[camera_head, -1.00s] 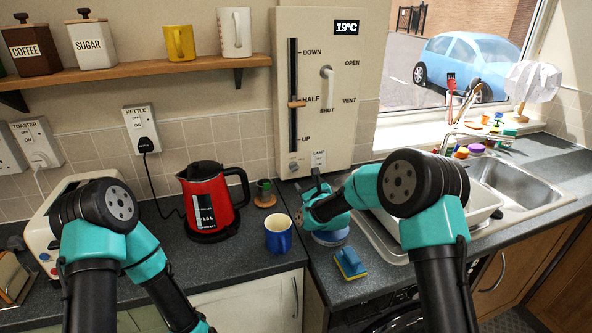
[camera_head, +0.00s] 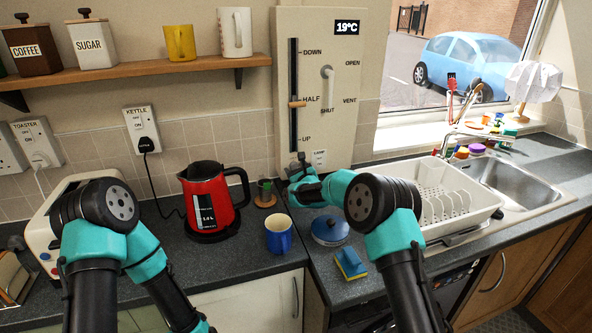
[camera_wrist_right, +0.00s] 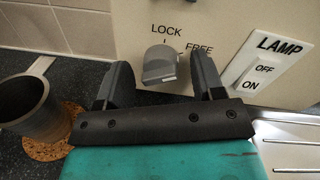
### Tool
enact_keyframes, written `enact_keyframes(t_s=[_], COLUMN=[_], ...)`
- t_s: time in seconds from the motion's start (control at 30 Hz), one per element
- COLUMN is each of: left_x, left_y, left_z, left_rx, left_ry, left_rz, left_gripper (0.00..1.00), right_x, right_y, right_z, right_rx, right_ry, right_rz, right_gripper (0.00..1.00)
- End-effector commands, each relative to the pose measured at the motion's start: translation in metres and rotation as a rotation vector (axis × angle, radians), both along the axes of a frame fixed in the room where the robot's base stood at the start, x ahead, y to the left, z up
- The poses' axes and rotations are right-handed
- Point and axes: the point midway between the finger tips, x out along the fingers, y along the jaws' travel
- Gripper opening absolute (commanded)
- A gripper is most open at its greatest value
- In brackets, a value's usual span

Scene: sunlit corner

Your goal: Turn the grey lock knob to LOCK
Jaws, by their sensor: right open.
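The grey lock knob (camera_wrist_right: 160,66) is on the lower part of the cream wall panel (camera_head: 345,95). In the right wrist view the word LOCK is above it and FREE is to its upper right. My right gripper (camera_head: 296,166) is open, with one finger on each side of the knob. A gap shows between the knob and each finger, so it is not gripped. In the head view the gripper covers the knob. I cannot clearly tell which word the knob points to. My left arm shows at the left, but its gripper is out of frame.
A LAMP switch (camera_wrist_right: 262,68) is just right of the knob. A dark cup (camera_wrist_right: 28,108) on a cork coaster (camera_wrist_right: 48,146) stands to its left. A red kettle (camera_head: 207,203), blue mug (camera_head: 278,235), blue-lidded pot (camera_head: 330,231) and sponge (camera_head: 351,264) are on the counter.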

Motion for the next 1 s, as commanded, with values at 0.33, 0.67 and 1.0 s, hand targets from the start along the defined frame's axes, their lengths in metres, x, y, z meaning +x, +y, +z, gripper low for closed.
enact_keyframes(t_s=[0.33, 0.67, 1.0], left_x=[0.0, 0.0, 0.0], left_y=[0.0, 0.0, 0.0], left_z=[0.0, 0.0, 0.0], left_rx=[0.0, 0.0, 0.0], left_ry=[0.0, 0.0, 0.0], left_rz=[0.0, 0.0, 0.0], left_gripper=[0.0, 0.0, 0.0], right_x=[0.0017, 0.0017, 0.0018], right_y=[0.0005, 0.0003, -0.0003], right_z=[0.0005, 0.0005, 0.0008], right_rx=[0.0, 0.0, -0.007], right_ry=[-0.001, -0.001, -0.004], right_rz=[0.0, -0.001, -0.001], right_gripper=[0.6, 0.28, 0.15])
